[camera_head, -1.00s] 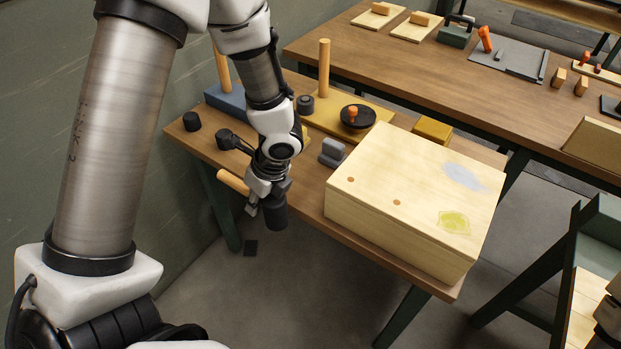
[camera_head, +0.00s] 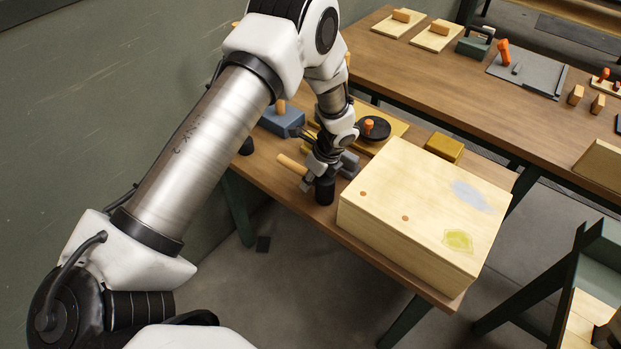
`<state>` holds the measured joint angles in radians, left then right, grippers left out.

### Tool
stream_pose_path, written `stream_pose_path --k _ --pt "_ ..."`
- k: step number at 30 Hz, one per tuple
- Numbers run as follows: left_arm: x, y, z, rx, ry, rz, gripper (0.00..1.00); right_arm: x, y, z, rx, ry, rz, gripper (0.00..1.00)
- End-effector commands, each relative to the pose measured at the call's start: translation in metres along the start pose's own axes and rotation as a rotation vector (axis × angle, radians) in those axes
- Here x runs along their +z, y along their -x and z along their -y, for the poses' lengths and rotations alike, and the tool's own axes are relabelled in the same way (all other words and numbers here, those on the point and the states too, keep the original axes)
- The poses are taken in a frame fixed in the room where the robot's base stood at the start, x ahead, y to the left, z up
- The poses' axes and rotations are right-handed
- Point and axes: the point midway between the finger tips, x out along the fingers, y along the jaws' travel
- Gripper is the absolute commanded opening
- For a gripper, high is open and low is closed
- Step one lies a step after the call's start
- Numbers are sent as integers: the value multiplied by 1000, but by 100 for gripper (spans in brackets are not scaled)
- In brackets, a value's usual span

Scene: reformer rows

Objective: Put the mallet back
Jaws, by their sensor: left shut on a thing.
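The mallet has a pale wooden handle (camera_head: 292,167) and a dark cylindrical head (camera_head: 325,190). My left gripper (camera_head: 311,176) is shut on it, pointing down, and hides the middle of it. The handle sticks out to the left of the gripper and the head hangs at its lower right. The mallet is over the front part of the small wooden table (camera_head: 281,188), left of the big wooden box. I cannot tell whether the head touches the table top. My right gripper does not show.
The pale wooden box (camera_head: 405,230) fills the table's right part. Behind the gripper stand a grey block (camera_head: 349,164), a board with a black disc (camera_head: 374,129), a blue block (camera_head: 283,121) and a yellow block (camera_head: 444,147). A longer table (camera_head: 430,75) lies behind.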

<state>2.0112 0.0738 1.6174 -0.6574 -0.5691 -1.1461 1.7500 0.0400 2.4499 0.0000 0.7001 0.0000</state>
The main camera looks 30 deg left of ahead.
Motion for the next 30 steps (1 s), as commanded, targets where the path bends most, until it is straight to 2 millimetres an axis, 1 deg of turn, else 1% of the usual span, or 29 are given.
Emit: stream_pose_path --k 4,5,6,14,17,19,20,23,27,30 --pt "-1 -3 0 0 0 0 0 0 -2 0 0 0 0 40" --pt "-1 -3 0 0 0 0 34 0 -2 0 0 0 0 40" --pt "-1 -3 0 0 0 0 48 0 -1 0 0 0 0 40" --pt "-1 -2 0 0 0 0 49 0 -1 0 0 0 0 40" --pt "1 2 0 -1 1 0 49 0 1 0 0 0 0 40" --pt "0 9 1 -3 2 0 49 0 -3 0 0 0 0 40" --pt "0 14 1 -3 1 0 49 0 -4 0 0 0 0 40" --pt "0 36 2 -6 1 2 49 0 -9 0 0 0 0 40" --pt "0 74 1 -6 2 1 49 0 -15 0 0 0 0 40" --pt "0 97 1 -4 1 1 49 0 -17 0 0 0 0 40"
